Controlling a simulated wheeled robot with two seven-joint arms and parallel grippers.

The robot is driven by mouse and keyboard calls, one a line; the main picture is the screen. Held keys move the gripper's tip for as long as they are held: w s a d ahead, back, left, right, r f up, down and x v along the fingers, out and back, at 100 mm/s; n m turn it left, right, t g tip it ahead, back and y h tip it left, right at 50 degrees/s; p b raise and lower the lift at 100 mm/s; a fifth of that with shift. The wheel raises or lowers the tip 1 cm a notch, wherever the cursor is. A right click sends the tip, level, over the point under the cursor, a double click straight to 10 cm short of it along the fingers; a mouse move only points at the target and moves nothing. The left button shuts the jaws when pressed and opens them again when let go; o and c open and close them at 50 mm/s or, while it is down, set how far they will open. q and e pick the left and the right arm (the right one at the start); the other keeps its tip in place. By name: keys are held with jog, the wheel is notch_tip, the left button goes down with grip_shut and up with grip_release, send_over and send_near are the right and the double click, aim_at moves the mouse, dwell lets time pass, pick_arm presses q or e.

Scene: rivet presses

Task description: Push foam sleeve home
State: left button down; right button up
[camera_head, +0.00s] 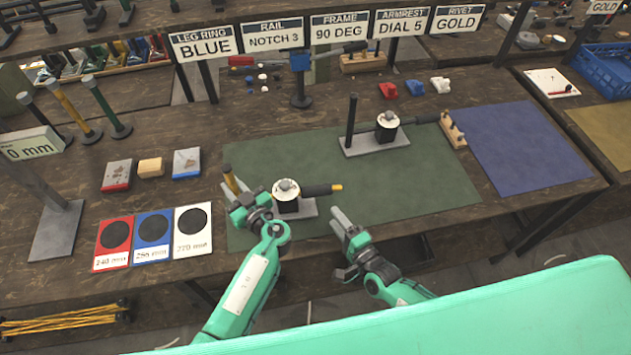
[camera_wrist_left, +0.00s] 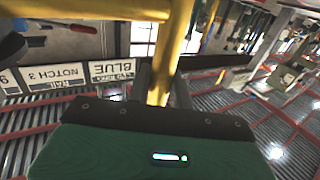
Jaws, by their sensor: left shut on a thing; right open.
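A small press-like assembly with a white-topped black hub (camera_head: 287,190) stands on a grey base plate (camera_head: 305,209) on the green mat. A black sleeve (camera_head: 318,190) sits around its arm, which points right, and a yellow end (camera_head: 337,187) shows beyond the sleeve. My left gripper (camera_head: 241,192) is shut on the yellow upright post (camera_head: 230,177) left of the hub; the yellow post (camera_wrist_left: 160,85) also rises between its fingers in the left wrist view. My right gripper (camera_head: 345,227) is open and empty, below and right of the sleeve, apart from it.
A second assembly (camera_head: 388,131) with a black post and arm stands further back, its arm reaching a wooden block (camera_head: 453,131). The green mat (camera_head: 430,185) is clear on the right. Coloured size cards (camera_head: 153,253) lie at left. A label row (camera_head: 339,31) runs along the back.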

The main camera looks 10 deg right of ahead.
pick_arm(q)
jog(key=c, duration=1.2)
grip_release()
jog(key=shift+o, duration=0.2)
jog(key=shift+s+d, duration=0.1)
jog(key=shift+s, duration=0.15)
jog(key=v, duration=1.1)
jog(key=shift+s, duration=0.2)
